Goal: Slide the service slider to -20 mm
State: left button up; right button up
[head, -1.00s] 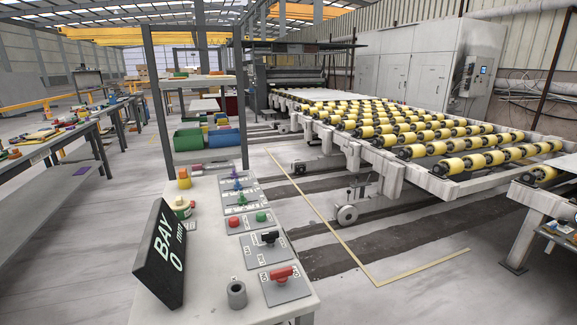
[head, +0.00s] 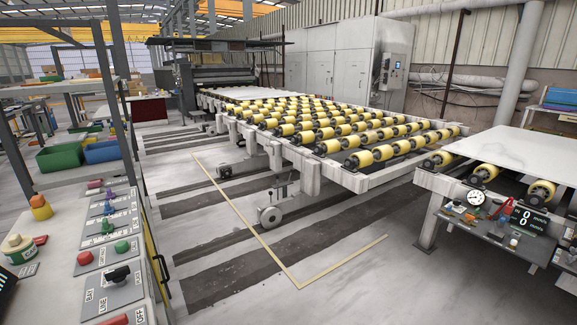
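Neither of my grippers is in view. The control bench (head: 50,285) stands at the lower left. Only a sliver of the black sign on the bench (head: 5,291) shows at the left edge.
The bench also carries a red button (head: 85,258), a green button (head: 121,247) and a black rotary switch (head: 119,274). A yellow-roller conveyor (head: 330,140) fills the middle. Open floor (head: 350,280) lies between.

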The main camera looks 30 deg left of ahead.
aim_at(109, 196)
jog(key=i+u, duration=0.3)
jog(key=i, duration=0.2)
jog(key=i+l+u, duration=0.1)
jog(key=i+u, duration=0.2)
jog(key=i, duration=0.15)
jog(key=i+l+u, duration=0.25)
jog(key=i, duration=0.2)
